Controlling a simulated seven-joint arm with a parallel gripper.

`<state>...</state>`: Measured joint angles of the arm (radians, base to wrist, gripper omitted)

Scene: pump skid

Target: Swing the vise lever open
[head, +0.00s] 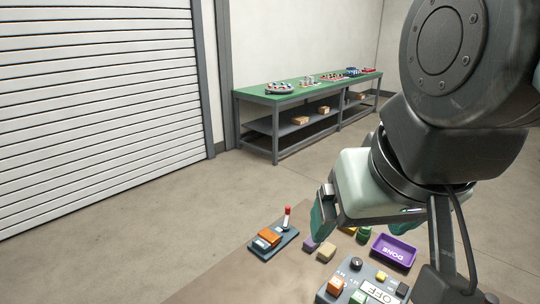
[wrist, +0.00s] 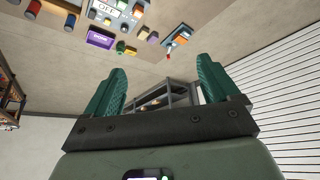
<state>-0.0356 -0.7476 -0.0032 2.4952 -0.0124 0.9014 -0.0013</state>
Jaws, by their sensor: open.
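The vise (head: 272,241) has a dark base with an orange block and sits on the low surface at the bottom centre of the head view. Its lever (head: 287,216), a thin rod with a red tip, stands roughly upright at the vise's far right corner. In the wrist view the vise (wrist: 174,37) shows small near the top, with the lever's red tip (wrist: 168,56). My gripper (wrist: 160,88) has two green fingers, spread wide with nothing between them. In the head view my gripper (head: 322,215) is to the right of the lever and apart from it.
A purple DONE tray (head: 394,250), a control panel (head: 362,284) with an OFF label, and several small coloured blocks lie right of the vise. A green-topped bench (head: 300,90) stands behind. The roller shutter (head: 95,100) is at left. The surface left of the vise is clear.

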